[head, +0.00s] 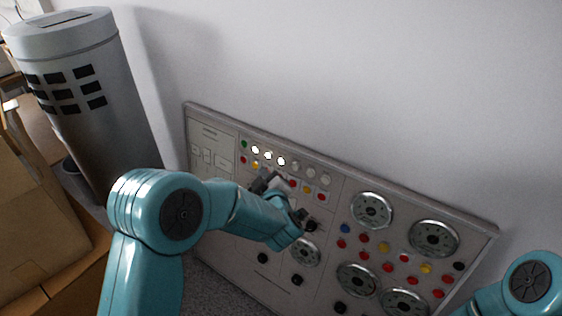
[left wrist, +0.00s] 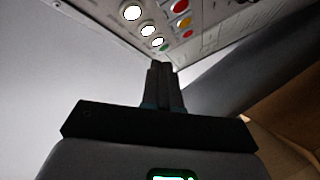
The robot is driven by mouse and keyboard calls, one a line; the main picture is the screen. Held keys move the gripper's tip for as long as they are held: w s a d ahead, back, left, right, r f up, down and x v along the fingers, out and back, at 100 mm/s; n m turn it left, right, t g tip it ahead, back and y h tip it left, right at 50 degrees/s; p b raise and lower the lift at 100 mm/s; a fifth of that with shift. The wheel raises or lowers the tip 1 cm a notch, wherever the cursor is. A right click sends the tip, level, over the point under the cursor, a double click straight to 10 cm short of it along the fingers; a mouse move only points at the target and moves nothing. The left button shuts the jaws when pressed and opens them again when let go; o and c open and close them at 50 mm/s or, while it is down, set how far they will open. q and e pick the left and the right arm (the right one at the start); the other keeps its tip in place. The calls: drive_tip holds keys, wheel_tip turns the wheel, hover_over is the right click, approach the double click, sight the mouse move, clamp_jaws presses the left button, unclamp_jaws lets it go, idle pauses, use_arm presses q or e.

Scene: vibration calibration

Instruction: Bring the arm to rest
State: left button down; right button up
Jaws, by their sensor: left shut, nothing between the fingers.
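My left arm, teal, comes in from the left in the head view and reaches across the front of the control panel (head: 222,188). My left gripper (head: 264,182) is dark and sits in front of the panel's upper left part, near the lit white lamps (head: 268,155). In the left wrist view the gripper (left wrist: 160,72) is shut and empty, its fingers together below the lamps (left wrist: 147,30). I cannot tell whether the fingertips touch the panel. Only a teal part of my right arm shows at the lower right; its gripper is out of view.
The grey panel leans by a pale wall (head: 340,70) and carries round dials (head: 433,238), coloured buttons (head: 387,267) and black knobs. A grey cylinder (head: 90,95) with dark slots stands at the left. Cardboard boxes (head: 35,215) fill the lower left.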

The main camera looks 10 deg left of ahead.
use_arm(q)
drive_tip(key=s+a+f+m+g+h, duration=0.1)
drive_tip(key=s+a+f+g, duration=0.2)
drive_tip(key=f, duration=0.5)
drive_tip(key=s+a+f+m+h, duration=0.1)
drive_tip(key=s+a+f, duration=0.25)
drive_tip(key=f, duration=0.45)
drive_tip(key=s+d+f+m+g+h, duration=0.3)
drive_tip(key=s+d+f+m+h, duration=0.1)
drive_tip(key=s+f, duration=0.5)
drive_tip(key=s+d+f+m+g+h+p, duration=0.1)
drive_tip(key=s+d+m+g+h, duration=0.3)
drive_tip(key=s, duration=0.6)
drive_tip(key=s+d+m+g+h, duration=0.1)
drive_tip(key=s+d+g, duration=0.3)
drive_tip(key=s, duration=0.5)
wheel_tip(320, 180, up, 13)
drive_tip(key=d+p, duration=0.1)
drive_tip(key=p, duration=1.2)
drive_tip(key=shift+w+f+t, duration=0.15)
drive_tip(key=shift+t, duration=0.15)
